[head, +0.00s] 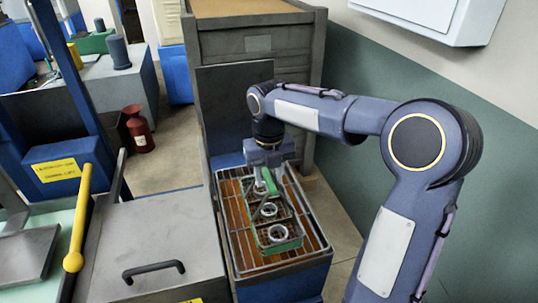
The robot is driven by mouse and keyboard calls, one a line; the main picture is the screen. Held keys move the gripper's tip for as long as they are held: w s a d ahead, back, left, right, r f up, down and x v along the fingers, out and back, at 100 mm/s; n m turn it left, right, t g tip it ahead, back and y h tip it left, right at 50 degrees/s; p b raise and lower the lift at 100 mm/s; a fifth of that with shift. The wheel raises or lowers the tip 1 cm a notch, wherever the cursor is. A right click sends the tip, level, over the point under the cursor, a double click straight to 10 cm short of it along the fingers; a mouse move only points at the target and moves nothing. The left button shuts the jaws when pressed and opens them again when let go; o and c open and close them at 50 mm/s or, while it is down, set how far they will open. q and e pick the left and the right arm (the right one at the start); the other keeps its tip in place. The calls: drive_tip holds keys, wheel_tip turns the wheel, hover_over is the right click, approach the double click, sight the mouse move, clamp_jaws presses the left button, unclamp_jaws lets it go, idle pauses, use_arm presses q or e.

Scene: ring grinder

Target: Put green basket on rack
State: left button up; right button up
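The green basket (275,248) is a narrow open frame with metal rings (278,232) in it. It appears to rest on, or hang just over, the wire rack (312,229) in the blue-sided tank; I cannot tell whether it touches the bars. My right gripper (267,178) points down over the far end of the basket, at its green upright handle. The fingers are small and partly merge with the handle, so their gap is unclear. My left gripper is not in view.
A grey machine cover with a black handle (153,270) stands left of the rack. A yellow lever (80,220) rises beside it. A tall grey cabinet (258,40) stands behind the rack. A red extinguisher (139,130) is on the floor. A green-and-white wall (480,110) bounds the right.

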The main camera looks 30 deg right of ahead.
wheel_tip(320, 180, up, 10)
drive_tip(key=s+a+m+t+y, duration=0.1)
drive_tip(key=s+m+t, duration=0.1)
drive_tip(key=s+m, duration=0.7)
drive_tip(key=s+a+f+m+t+y, duration=0.1)
drive_tip(key=s+a+f+m, duration=0.2)
drive_tip(key=m, duration=1)
drive_tip(key=s+a+f+m+t+y, duration=0.1)
drive_tip(key=s+a+f+m+t, duration=0.1)
drive_tip(key=s+f+m, duration=0.6)
drive_tip(key=s+a+m, duration=0.1)
drive_tip(key=s+m, duration=0.1)
drive_tip(key=m, duration=0.3)
drive_tip(key=shift+a+t+y+p, duration=0.15)
drive_tip(key=shift+t+y+p, duration=0.15)
drive_tip(key=shift+y, duration=0.1)
drive_tip(key=shift+s, duration=0.1)
